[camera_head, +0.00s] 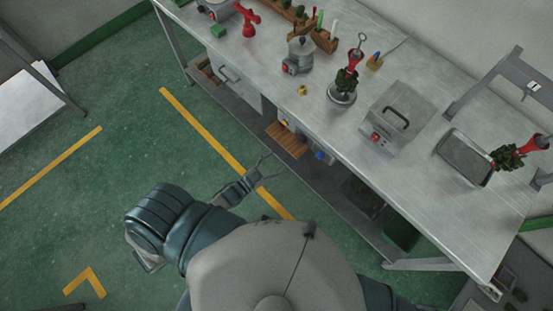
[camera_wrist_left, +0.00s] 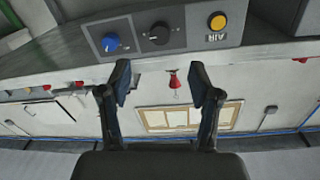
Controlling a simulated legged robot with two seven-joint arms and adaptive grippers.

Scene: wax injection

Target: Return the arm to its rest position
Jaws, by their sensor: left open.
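My left gripper (camera_head: 264,171) is open and empty in the head view. It is over the green floor, in front of the long metal workbench (camera_head: 240,70) and apart from it. The left wrist view shows its two dark fingers (camera_wrist_left: 160,85) spread wide with nothing between them. In that view a control panel with a blue knob (camera_wrist_left: 110,43), a black knob (camera_wrist_left: 160,33) and a yellow button (camera_wrist_left: 217,21) is beyond the fingers. My left arm reaches in from the lower left of the head view. My right gripper is not in view.
On the bench stand a silver pot (camera_head: 301,54), a lidded grey box (camera_head: 397,117), a metal tray (camera_head: 465,157) and a dark green clustered piece with a red top (camera_head: 345,83). A lower shelf runs beneath. The green floor (camera_head: 110,165) on the left is clear.

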